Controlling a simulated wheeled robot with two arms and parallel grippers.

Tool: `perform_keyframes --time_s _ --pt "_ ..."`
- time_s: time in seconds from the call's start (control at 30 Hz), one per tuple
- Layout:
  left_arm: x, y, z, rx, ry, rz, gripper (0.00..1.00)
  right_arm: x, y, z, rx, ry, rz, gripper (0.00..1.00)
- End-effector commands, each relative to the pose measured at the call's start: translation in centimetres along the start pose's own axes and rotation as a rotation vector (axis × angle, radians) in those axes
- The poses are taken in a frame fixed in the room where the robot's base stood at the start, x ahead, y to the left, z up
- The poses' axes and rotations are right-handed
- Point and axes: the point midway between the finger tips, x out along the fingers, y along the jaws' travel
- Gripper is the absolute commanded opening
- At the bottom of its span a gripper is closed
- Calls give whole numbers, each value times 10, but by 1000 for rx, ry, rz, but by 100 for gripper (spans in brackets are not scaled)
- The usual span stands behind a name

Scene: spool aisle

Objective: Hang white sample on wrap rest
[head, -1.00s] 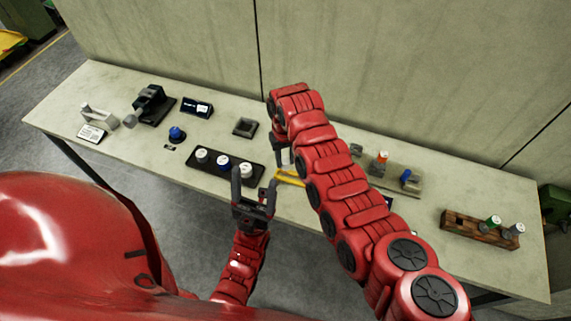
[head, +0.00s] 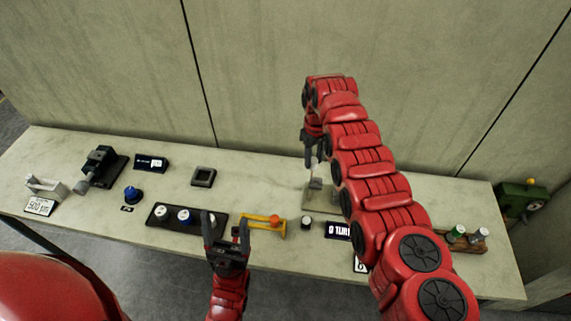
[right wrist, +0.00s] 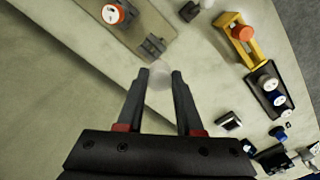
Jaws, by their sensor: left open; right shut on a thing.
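My right gripper (head: 313,165) is shut on a small pale round-topped piece, seemingly the white sample (right wrist: 159,75), which shows between its fingertips in the right wrist view. It is over the left end of a beige board (head: 318,203). A grey block (right wrist: 152,47) on that board, possibly the wrap rest, lies just beyond the held piece; whether they touch I cannot tell. My arm hides much of the board in the head view. My left gripper (head: 226,225) is open and empty, in front of the black tray (head: 162,226).
A wooden block (head: 464,246) holds spools at right. The table's back middle is clear.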

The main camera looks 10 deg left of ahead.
Motion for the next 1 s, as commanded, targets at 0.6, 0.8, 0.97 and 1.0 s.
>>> perform_keyframes --time_s 0.6,0.8,0.97,1.0 --pt "-24 1 4 0 0 0 73 34 16 5 0 4 -6 0" --pt "-25 1 4 0 0 0 73 35 16 5 0 4 -6 0" --pt "-24 1 4 0 0 0 73 34 16 5 0 5 -6 0" --pt "-24 1 4 0 -1 0 73 34 16 5 0 5 -6 0"
